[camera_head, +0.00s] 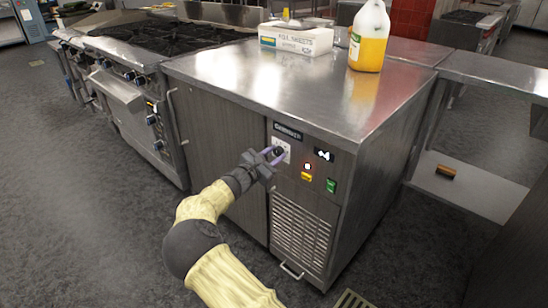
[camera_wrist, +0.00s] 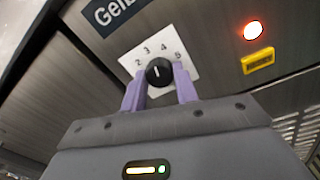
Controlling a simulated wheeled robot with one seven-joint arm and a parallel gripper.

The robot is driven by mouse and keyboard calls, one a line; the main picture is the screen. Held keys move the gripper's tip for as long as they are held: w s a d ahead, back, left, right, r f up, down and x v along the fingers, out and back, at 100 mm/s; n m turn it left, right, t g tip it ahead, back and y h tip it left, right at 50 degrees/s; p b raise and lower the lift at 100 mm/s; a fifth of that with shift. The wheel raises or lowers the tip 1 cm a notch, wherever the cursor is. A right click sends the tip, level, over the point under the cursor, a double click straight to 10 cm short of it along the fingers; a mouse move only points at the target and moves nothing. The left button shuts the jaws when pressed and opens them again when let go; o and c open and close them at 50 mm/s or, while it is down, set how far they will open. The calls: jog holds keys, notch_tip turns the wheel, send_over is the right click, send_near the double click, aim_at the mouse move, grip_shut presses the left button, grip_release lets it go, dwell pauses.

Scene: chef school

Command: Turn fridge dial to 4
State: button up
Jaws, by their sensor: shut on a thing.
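The fridge (camera_head: 300,190) is a steel under-counter unit with a control panel on its front. Its dial (camera_wrist: 159,72) is a round black knob with a short white mark, on a white plate (camera_wrist: 187,66) numbered 2 to 5 in view. The mark points roughly up, near 3 and 4; I cannot tell the exact setting. My gripper (camera_wrist: 159,88) has its purple fingers on either side of the dial, shut on it. In the head view my gripper (camera_head: 271,157) reaches the panel from the front left and partly hides the dial.
Right of the dial are a lit red lamp (camera_wrist: 253,30), a yellow switch (camera_wrist: 258,61) and a green switch (camera_head: 331,185). A vent grille (camera_head: 300,235) lies below. A jug (camera_head: 369,38) and a white box (camera_head: 296,40) stand on top. A stove (camera_head: 130,80) adjoins left.

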jog(key=m, duration=0.1)
jog(key=m+b, duration=0.1)
jog(key=m, duration=0.1)
jog(key=m+b, duration=0.1)
jog(key=m, duration=0.1)
jog(key=shift+s+a+f, duration=0.1)
jog(key=shift+f, duration=0.15)
dwell(0.3)
jog(key=o, duration=0.9)
jog(key=shift+o, duration=0.3)
jog(key=shift+r, duration=0.15)
jog(key=p+v, duration=0.3)
jog(key=v, duration=1.4)
jog(key=shift+a, duration=0.2)
